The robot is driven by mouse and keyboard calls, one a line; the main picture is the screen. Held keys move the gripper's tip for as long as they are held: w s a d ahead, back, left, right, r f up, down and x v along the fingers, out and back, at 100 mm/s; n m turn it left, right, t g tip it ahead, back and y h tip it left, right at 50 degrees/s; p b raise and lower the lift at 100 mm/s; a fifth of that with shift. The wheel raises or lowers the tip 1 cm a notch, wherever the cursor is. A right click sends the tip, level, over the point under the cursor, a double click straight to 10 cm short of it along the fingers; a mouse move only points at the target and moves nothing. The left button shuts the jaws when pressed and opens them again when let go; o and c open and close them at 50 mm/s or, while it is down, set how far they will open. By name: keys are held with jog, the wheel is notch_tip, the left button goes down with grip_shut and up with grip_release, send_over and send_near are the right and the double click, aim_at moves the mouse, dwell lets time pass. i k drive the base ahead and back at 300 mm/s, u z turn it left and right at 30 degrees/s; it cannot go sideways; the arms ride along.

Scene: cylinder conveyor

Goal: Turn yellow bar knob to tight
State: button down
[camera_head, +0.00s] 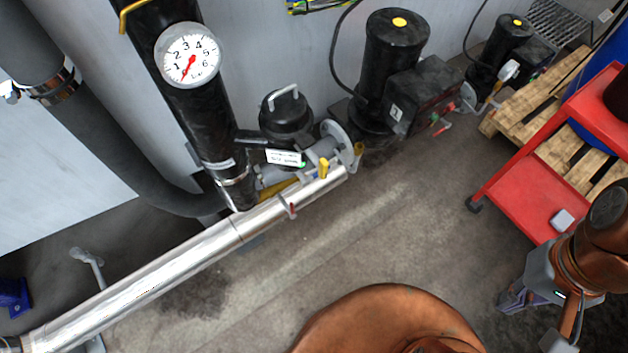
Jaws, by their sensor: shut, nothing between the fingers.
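A small upright yellow bar knob (323,168) sits on the pipe fitting right of the black vertical pipe. A second yellow piece (358,156) shows beside the grey flange. A longer yellow bar (280,188) lies along the pipe below the pump. I cannot tell which of these is the task's knob, or how tight it is. My gripper (512,298) is at the lower right, far from the fittings and beside the red cart. It is shut, with nothing visible held. Part of it is hidden by the arm.
A round gauge (188,55) is on the black pipe. A silver pipe (160,284) runs low to the left. Black pumps (396,50) stand along the wall. A red cart (520,190) and wooden pallet (525,107) are at right. The middle floor is clear.

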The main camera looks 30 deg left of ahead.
aim_at(322, 164)
jog(key=z, duration=0.3)
jog(key=k, duration=0.15)
jog(key=u, duration=1.1)
jog(key=i, duration=0.25)
jog(key=z, duration=0.6)
jog(key=k, duration=1.25)
jog(key=u, duration=1.6)
